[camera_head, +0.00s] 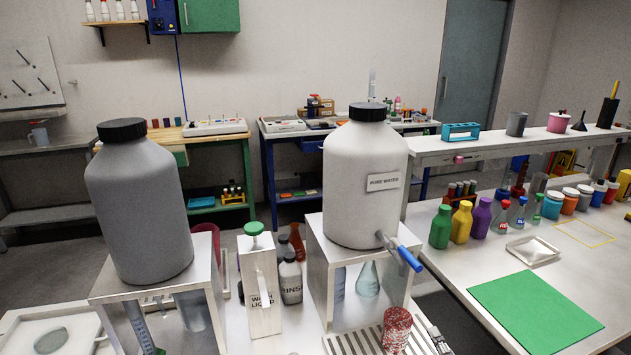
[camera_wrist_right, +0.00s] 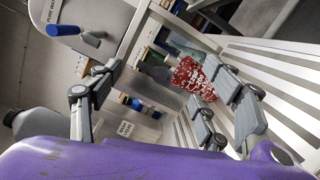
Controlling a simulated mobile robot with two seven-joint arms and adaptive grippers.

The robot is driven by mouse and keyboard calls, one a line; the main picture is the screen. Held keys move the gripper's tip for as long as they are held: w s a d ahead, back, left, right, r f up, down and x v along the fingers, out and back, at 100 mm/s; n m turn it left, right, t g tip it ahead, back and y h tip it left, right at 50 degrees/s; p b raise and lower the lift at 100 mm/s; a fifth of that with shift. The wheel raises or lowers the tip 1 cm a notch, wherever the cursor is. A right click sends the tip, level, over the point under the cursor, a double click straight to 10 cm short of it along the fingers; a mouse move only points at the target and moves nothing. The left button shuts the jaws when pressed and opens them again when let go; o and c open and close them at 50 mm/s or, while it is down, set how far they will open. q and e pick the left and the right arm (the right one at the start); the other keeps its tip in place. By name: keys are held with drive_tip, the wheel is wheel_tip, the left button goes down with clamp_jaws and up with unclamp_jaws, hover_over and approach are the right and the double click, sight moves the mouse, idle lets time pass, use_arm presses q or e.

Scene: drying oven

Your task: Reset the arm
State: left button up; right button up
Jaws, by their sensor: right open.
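My right gripper (camera_wrist_right: 165,72) is open in the wrist view, with its grey fingers spread wide apart. A red cup with white speckles (camera_wrist_right: 195,78) shows beyond the fingers, close to the right-hand one in the picture; nothing is held. In the head view the red cup (camera_head: 397,330) stands on a slatted drain rack (camera_head: 345,343) at the bottom. Small grey parts just right of the cup may be my right gripper's fingers; I cannot tell. My left gripper is in neither view.
A white pure water bottle (camera_head: 365,180) with a blue-handled tap (camera_head: 408,257) stands on a metal stand behind the cup. A grey bottle (camera_head: 140,205) and a wash liquid box (camera_head: 260,285) stand left. Colored bottles and a green mat (camera_head: 535,310) are right.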

drive_tip(key=s+f+m+g+h+p, duration=0.3)
drive_tip(key=s+f+m+g+h, duration=0.15)
drive_tip(key=s+f+m, duration=0.95)
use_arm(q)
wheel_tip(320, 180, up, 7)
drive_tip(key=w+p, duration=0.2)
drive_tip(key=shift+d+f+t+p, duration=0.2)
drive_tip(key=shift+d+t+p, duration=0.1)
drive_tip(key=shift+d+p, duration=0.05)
use_arm(e)
drive_tip(key=s+a+f+m+g+y, duration=0.1)
drive_tip(key=s+m, duration=0.3)
drive_tip(key=s, duration=0.5)
drive_tip(key=s+a+f+m+g+y, duration=0.1)
drive_tip(key=s+a+f+m+g, duration=0.2)
drive_tip(key=s, duration=0.6)
drive_tip(key=shift+s+a+m+g+y, duration=0.35)
drive_tip(key=shift+s+a+m+g, duration=0.1)
drive_tip(key=shift+a+m, duration=0.3)
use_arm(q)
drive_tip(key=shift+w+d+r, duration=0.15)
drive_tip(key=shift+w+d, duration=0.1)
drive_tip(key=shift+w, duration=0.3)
use_arm(e)
drive_tip(key=shift+w, duration=0.1)
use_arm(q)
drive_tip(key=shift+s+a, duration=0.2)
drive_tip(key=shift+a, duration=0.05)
